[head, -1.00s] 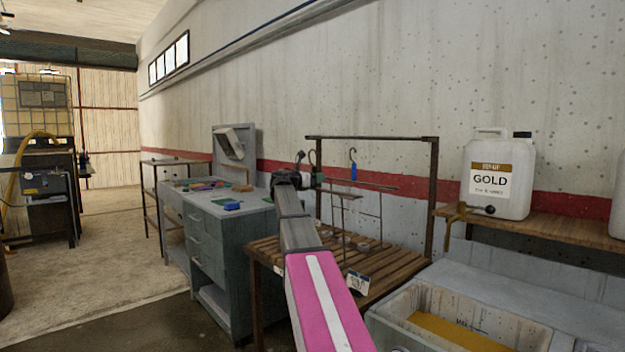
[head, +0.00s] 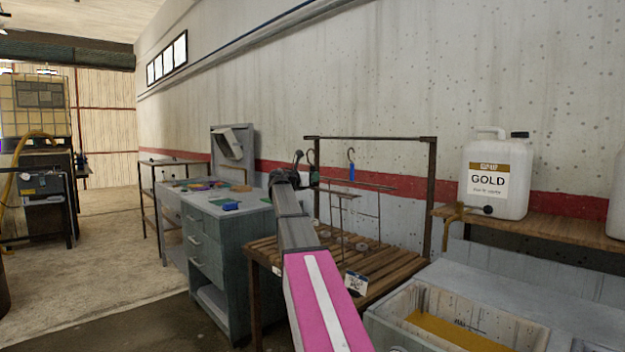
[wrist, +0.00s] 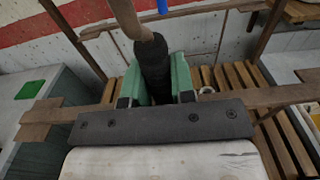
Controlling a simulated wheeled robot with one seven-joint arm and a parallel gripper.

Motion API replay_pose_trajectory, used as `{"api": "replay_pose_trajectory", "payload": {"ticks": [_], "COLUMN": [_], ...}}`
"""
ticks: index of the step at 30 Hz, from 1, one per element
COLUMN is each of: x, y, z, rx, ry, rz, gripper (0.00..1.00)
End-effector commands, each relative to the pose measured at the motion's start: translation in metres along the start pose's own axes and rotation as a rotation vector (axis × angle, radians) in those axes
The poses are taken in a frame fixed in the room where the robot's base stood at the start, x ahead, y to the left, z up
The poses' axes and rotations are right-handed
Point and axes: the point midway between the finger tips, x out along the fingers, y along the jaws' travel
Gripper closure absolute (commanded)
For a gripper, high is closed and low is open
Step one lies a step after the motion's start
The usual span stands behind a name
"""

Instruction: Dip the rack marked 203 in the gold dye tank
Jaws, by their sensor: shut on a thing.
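My gripper (wrist: 155,80) has green fingers shut on the black grip (wrist: 153,55) of a rack's hanging hook. In the head view my gripper (head: 308,178) is at the hanging rail (head: 385,138), partly hidden behind my arm. The rack's thin frame (head: 343,218) and small round parts hang below, over a slatted bench. A white tag (head: 356,283) shows low on the rack or bench; I cannot read its number. A second hook with a blue grip (head: 351,171) hangs to the right. The dye tank (head: 540,338) with gold liquid (head: 450,329) is at lower right, below a jug marked GOLD (head: 497,178).
The slatted bench (head: 385,262) stands under the rail. A grey drawer cabinet (head: 228,255) with small coloured items is on its left. A shelf (head: 575,228) carries the jug, with another container at the right edge. Open floor (head: 120,270) lies to the left.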

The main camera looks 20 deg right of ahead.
Motion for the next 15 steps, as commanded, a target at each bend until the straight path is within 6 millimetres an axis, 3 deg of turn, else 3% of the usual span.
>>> {"api": "replay_pose_trajectory", "payload": {"ticks": [15], "x": [0.0], "y": [0.0], "z": [0.022], "rx": [0.0], "ry": [-0.003], "rz": [0.0], "gripper": [1.0]}}
